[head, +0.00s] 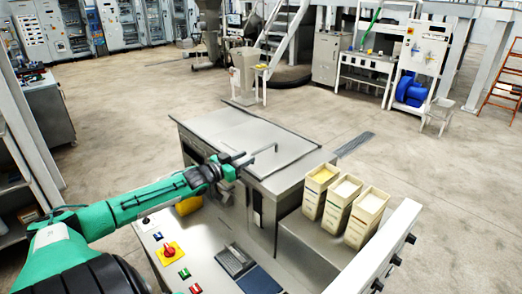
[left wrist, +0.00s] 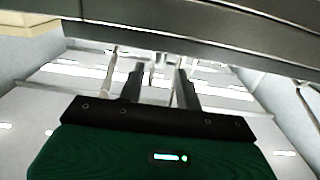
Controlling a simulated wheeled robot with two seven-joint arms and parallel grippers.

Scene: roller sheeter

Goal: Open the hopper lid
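The hopper lid (head: 232,130) is a flat grey metal panel on top of the machine in the middle of the head view. It looks closed and level. A thin bent bar (head: 268,150), apparently its handle, stands out near the lid's front edge. My left gripper (head: 240,160) is at the near end of this bar, by the front edge. In the left wrist view its two dark fingers (left wrist: 160,85) are apart with a gap between them. I cannot tell whether the bar lies between them. My right gripper is not in view.
Three cream bins (head: 342,203) stand right of the machine's front. A dark grey edge (left wrist: 220,30) crosses close above the fingers. The floor beyond is open.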

